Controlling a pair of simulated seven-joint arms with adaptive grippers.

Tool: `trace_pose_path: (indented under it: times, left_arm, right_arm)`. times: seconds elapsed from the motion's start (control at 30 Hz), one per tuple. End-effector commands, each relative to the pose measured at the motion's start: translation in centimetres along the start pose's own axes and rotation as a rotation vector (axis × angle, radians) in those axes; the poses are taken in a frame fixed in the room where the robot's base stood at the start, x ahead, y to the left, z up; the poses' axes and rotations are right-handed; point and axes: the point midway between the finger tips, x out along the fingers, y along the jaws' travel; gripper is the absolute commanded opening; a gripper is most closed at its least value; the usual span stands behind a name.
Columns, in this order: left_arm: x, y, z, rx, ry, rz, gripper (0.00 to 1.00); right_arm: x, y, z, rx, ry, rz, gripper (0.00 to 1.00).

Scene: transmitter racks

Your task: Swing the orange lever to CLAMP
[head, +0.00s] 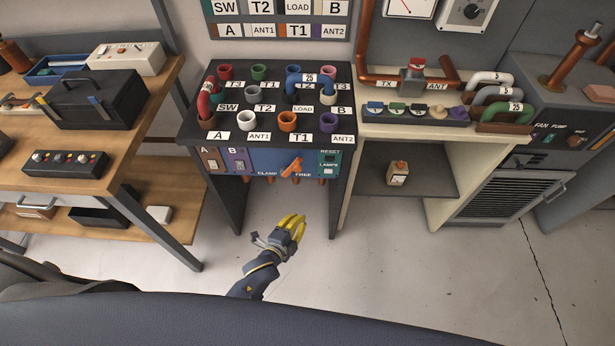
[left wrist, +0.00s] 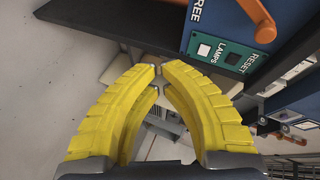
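The orange lever (head: 293,165) is on the blue front panel of the patch stand, between the words CLAMP and FREE. Its handle leans up to the right, the FREE side. In the left wrist view part of the lever (left wrist: 260,18) shows at the top right, beside the FREE label. My left gripper (head: 298,222), with yellow fingers, is below and in front of the panel, apart from the lever. In the left wrist view its fingertips (left wrist: 160,72) nearly meet, with nothing between them. My right gripper is in neither view.
The patch stand's black top (head: 337,72) carries coloured sockets, a red U-link (head: 205,98) and a blue U-link (head: 293,78). RESET and LAMPS buttons sit right of the lever. A wooden bench (head: 150,128) stands left, a cream desk (head: 440,150) right. The floor before the panel is clear.

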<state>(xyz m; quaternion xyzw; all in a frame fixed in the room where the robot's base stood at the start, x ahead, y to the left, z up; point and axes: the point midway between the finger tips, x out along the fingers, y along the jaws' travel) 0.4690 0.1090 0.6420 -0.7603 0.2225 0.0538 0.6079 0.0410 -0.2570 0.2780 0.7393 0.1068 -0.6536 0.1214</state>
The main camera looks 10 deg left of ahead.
Motion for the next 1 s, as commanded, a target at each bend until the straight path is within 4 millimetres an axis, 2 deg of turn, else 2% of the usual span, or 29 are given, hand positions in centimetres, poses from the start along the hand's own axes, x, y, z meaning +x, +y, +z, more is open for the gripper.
trace_pose_path:
  times: [0.03, 0.1, 0.2, 0.3, 0.6, 1.0]
  left_arm:
    - [-0.1, -2.4, -1.0, 0.075, 0.017, -0.044, 0.0]
    - [-0.3, -5.0, -2.1, 0.183, 0.03, -0.096, 0.0]
    - [-0.7, -7.7, -3.2, 0.318, 0.036, -0.154, 0.0]
    - [-1.0, -9.2, -3.7, 0.428, 0.032, -0.188, 0.0]
    - [-1.0, -9.5, -3.8, 0.595, 0.018, -0.2, 0.0]
    - [-1.0, -9.4, -3.8, 0.611, 0.016, -0.199, 0.0]
  right_arm:
    - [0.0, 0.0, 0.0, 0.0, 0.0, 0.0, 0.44]
    - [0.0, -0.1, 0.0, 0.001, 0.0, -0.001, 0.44]
    - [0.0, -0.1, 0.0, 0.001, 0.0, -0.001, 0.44]
    - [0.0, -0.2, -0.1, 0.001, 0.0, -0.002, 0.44]
    - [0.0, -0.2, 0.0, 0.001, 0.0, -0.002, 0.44]
    - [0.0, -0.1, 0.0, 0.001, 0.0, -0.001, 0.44]
